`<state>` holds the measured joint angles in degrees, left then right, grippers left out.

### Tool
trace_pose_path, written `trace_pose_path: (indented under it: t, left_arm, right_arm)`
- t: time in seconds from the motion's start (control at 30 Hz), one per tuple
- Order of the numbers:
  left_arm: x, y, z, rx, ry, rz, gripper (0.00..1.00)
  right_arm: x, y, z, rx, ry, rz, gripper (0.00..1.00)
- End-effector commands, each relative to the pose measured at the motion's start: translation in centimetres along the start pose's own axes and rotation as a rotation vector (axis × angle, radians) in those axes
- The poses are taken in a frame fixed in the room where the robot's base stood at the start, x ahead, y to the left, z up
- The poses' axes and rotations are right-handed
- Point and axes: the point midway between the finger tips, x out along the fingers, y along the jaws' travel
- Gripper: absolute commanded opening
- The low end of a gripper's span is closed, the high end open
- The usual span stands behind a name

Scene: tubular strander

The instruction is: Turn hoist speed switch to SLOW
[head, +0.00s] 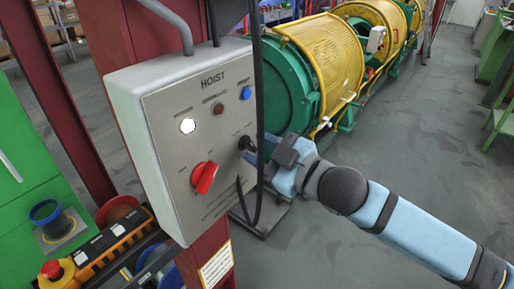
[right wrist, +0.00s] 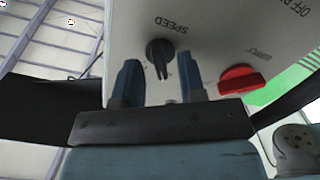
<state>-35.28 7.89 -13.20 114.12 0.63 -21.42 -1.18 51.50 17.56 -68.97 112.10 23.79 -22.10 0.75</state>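The grey hoist panel (head: 212,120) is on a dark red post in the head view. In the head view the right gripper (head: 262,158) is beside the switch. My left gripper is not in view.
A red rotary switch (head: 204,177) is lower left on the panel and shows close to one finger in the wrist view (right wrist: 241,78). White (head: 187,126) and blue (head: 246,93) lamps are above. Black cable (head: 259,110) hangs along the panel's right edge. Green-yellow machinery stands behind.

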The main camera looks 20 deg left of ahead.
Motion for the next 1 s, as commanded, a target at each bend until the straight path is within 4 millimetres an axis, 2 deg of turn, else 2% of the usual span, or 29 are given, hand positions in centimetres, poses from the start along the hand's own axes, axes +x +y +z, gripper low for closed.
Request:
trace_pose_path:
  t: [0.3, 0.5, 0.7, 1.0]
  left_arm:
    - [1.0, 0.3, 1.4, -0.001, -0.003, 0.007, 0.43]
    - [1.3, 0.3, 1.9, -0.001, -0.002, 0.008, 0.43]
    - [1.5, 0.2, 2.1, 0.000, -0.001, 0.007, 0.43]
    - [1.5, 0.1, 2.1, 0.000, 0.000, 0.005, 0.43]
  right_arm:
    - [-6.9, -0.1, 0.3, -0.002, -0.002, 0.001, 0.37]
    - [-10.8, -0.1, 0.2, -0.002, -0.003, 0.001, 0.37]
    - [-12.6, 0.0, 0.1, -0.001, -0.001, 0.000, 0.37]
    - [-12.9, 0.0, 0.0, -0.001, 0.000, 0.000, 0.37]
